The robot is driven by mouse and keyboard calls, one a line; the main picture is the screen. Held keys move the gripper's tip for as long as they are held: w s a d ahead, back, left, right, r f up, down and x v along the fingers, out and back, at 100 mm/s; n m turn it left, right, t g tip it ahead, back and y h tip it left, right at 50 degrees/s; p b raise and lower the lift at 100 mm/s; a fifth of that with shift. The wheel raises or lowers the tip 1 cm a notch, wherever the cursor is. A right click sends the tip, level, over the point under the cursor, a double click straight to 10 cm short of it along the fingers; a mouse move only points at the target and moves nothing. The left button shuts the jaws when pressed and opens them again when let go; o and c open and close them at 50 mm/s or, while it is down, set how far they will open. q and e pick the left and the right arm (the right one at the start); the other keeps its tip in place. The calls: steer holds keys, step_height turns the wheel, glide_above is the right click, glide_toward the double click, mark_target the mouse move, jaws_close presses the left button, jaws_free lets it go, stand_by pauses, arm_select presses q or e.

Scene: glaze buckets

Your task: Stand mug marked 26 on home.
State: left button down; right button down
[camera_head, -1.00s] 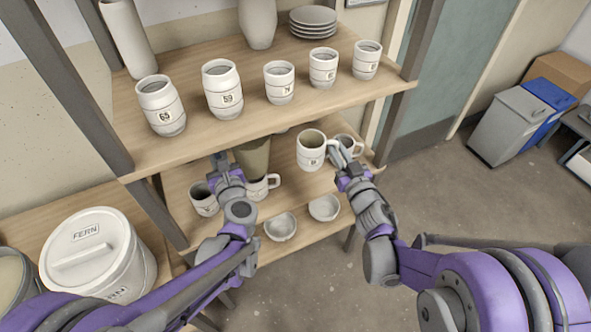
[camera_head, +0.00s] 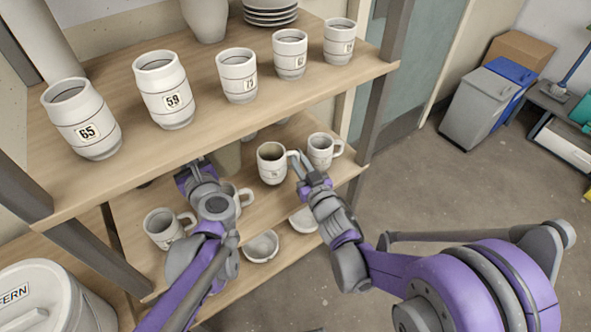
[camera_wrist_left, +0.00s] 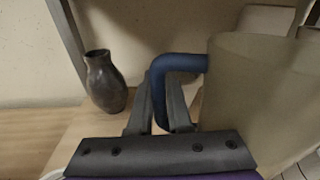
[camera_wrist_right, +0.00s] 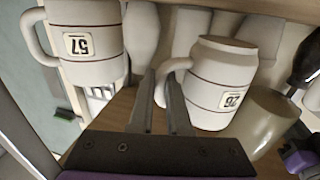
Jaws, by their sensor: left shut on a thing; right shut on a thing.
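The white mug marked 26 (camera_head: 272,165) is in the lower-shelf area; its number reads in the right wrist view (camera_wrist_right: 210,95). Its inside looks brownish. My right gripper (camera_head: 299,168) is shut on its handle, from the mug's right. Whether the mug touches the shelf I cannot tell. My left gripper (camera_head: 188,170) is shut on the blue handle (camera_wrist_left: 180,63) of a beige jug (camera_wrist_left: 255,100). The jug (camera_head: 229,158) is left of mug 26, partly hidden by the upper shelf and my left arm. I cannot make out a spot marked home.
Mug 57 (camera_wrist_right: 90,45) stands close to the right of mug 26 (camera_head: 321,151). Other mugs (camera_head: 165,229) and bowls (camera_head: 262,246) occupy the lower shelf's front. A dark vase (camera_wrist_left: 106,82) stands behind the left gripper.

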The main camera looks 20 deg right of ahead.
step_height(320, 180, down, 4)
steer(key=shift+r+b, duration=0.15)
steer(key=shift+b, duration=0.45)
steer(key=shift+r, duration=0.1)
steer(key=c, duration=0.9)
jaws_free()
steer(key=shift+s, duration=0.2)
steer(key=s, duration=0.3)
steer(key=s+d, duration=0.1)
steer(key=s, duration=0.7)
steer(key=shift+s+d, duration=0.25)
steer(key=shift+d, duration=0.1)
